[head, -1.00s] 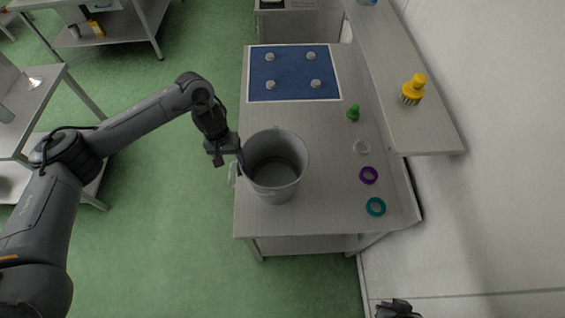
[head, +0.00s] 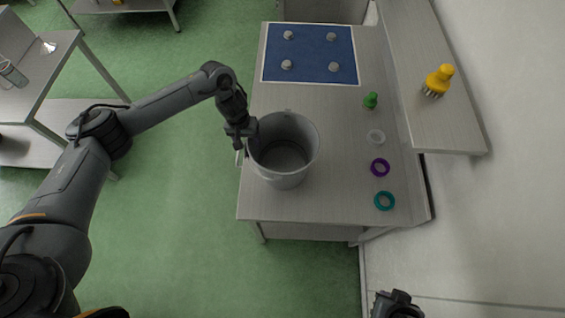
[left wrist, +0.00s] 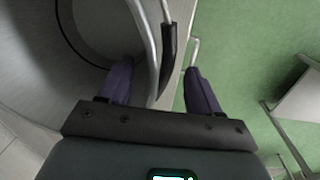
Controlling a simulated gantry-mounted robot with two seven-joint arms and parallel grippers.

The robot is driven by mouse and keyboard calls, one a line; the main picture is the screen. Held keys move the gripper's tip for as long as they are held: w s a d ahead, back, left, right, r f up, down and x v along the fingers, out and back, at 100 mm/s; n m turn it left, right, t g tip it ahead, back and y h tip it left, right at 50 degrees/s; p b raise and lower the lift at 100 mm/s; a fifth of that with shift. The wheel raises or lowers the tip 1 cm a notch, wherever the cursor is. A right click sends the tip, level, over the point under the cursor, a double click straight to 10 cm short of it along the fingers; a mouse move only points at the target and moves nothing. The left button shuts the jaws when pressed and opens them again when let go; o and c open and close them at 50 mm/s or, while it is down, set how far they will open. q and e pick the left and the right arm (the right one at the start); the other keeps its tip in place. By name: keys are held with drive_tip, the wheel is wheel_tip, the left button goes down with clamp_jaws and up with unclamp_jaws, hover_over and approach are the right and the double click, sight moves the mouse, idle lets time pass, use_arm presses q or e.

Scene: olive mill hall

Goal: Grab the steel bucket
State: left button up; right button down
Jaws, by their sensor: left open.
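The grey steel bucket (head: 285,178) stands upright and looks empty, near the left edge of the worktable. Its handle shows at the bucket's left side, partly hidden by my left gripper (head: 243,140), which is at the left rim. In the left wrist view, the open fingers (left wrist: 160,86) have the bucket's rim and the handle's black grip (left wrist: 168,54) between them. One finger shows against the bucket's inside (left wrist: 95,55), the other against the green floor. I cannot tell whether either finger touches. My right gripper (head: 397,304) barely shows at the bottom edge; its jaws are unclear.
The worktable (head: 330,205) also holds a blue mat (head: 310,52) with several small knobs, a green piece (head: 371,100), and white (head: 376,136), purple (head: 380,167) and teal (head: 384,201) rings. Open floor lies left.

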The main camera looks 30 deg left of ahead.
use_arm(q)
drive_tip(key=shift+d+f, duration=0.15)
drive_tip(key=shift+f, duration=1.25)
clamp_jaws()
drive_tip(key=shift+w+r, duration=0.1)
